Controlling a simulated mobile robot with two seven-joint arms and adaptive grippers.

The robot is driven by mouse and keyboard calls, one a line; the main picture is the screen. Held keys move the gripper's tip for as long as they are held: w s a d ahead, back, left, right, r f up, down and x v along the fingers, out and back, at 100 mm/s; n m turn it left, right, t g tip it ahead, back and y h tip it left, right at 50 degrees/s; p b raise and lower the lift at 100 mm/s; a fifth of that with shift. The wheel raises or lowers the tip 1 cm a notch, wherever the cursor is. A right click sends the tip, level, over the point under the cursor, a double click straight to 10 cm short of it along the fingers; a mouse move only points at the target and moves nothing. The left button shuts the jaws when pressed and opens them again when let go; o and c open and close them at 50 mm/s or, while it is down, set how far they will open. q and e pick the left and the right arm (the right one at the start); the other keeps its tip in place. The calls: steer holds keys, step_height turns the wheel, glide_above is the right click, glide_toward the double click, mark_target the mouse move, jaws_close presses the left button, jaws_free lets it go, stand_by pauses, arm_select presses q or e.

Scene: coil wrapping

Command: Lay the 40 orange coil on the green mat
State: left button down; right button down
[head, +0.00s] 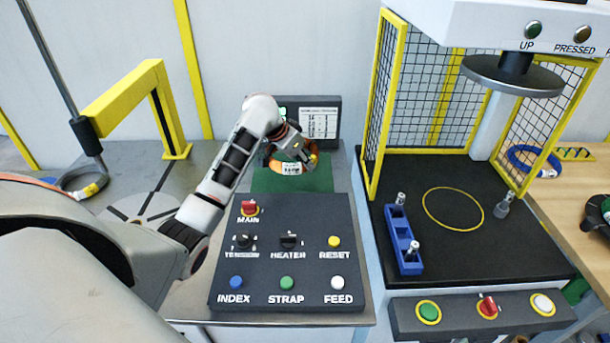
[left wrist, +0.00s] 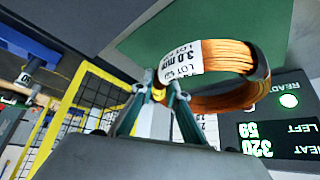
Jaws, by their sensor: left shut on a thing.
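The orange coil (head: 289,168) with a white label shows at the back of the panel area, over the green mat (head: 290,184). My left gripper (head: 306,160) is shut on the right side of the coil. In the left wrist view the fingers (left wrist: 160,92) hold the coil (left wrist: 238,85) at its labelled part; the label reads 3.0 mm. The green mat (left wrist: 150,45) lies behind the coil there. I cannot tell whether the coil touches the mat. The arm and gripper hide part of the coil and mat in the head view.
A black button panel (head: 287,240) stands in front of the mat. A dark display (head: 318,120) stands behind it. A press with a mesh guard (head: 430,90) is on the right. A yellow post arm (head: 125,95) and a round turntable (head: 145,208) are on the left.

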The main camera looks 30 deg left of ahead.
mark_target(303, 172)
arm_select(q)
steer(key=shift+w+f, duration=0.1)
steer(key=shift+f, duration=2.15)
steer(key=shift+f, duration=0.1)
steer(key=c, duration=2)
jaws_free()
steer(key=shift+f, duration=0.15)
steer(key=v, duration=1.1)
steer(key=shift+s+r, duration=0.35)
steer(key=shift+r, duration=0.25)
